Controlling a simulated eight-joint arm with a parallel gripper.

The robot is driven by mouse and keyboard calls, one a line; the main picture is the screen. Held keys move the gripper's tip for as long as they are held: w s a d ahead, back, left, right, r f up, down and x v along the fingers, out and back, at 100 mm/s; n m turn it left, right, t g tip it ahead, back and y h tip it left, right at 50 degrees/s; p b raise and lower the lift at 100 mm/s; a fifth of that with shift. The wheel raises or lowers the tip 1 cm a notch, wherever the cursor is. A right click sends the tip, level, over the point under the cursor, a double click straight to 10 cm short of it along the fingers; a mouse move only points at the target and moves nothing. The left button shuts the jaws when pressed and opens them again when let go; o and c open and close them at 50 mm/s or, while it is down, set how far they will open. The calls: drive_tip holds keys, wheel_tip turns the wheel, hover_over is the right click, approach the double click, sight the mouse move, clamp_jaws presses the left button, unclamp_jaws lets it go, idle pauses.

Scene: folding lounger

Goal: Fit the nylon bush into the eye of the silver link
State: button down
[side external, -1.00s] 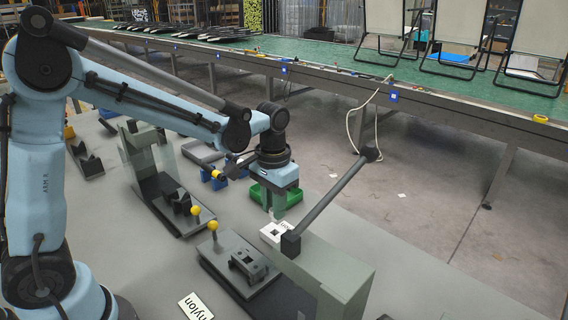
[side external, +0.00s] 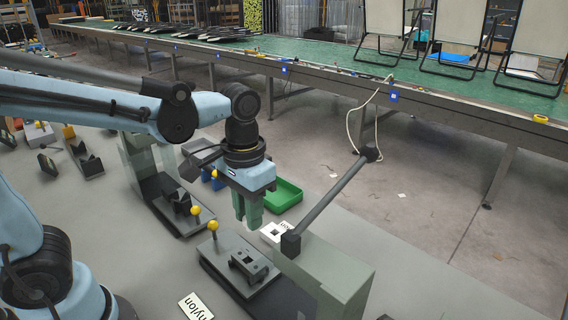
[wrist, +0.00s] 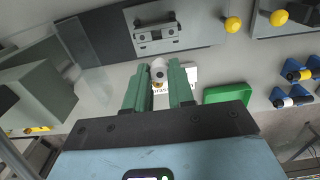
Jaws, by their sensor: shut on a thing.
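My gripper (side external: 247,224) hangs fingers-down in the side view, left of the green tray and behind the lever press. In the wrist view my gripper (wrist: 160,76) has a small pale round piece (wrist: 158,67) between its green fingertips. It looks like the nylon bush, with a dark spot like a hole facing the camera. The bush cannot be made out in the side view. A grey bracket-like part sits on a dark fixture plate (wrist: 165,32), ahead of the fingers and apart from them. I cannot tell whether it is the silver link, and no eye shows clearly.
The lever press (side external: 334,278) has its long dark handle (side external: 332,197) raised beside my gripper. The green tray (side external: 288,191) lies behind. Yellow-knobbed fixtures (side external: 213,226) stand nearby. A "nylon" card (side external: 194,306) lies at the front; another card (side external: 270,232) lies by the press.

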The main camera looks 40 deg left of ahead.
drive_tip(key=shift+s+d+r, duration=0.15)
drive_tip(key=shift+s+r, duration=0.05)
drive_tip(key=shift+s, duration=0.5)
drive_tip(key=shift+f, duration=0.15)
drive_tip(key=shift+f, duration=2.75)
drive_tip(key=shift+f, duration=0.35)
drive_tip(key=shift+f, duration=0.25)
drive_tip(key=shift+f, duration=0.8)
idle(0.8)
drive_tip(key=c, duration=0.9)
unclamp_jaws()
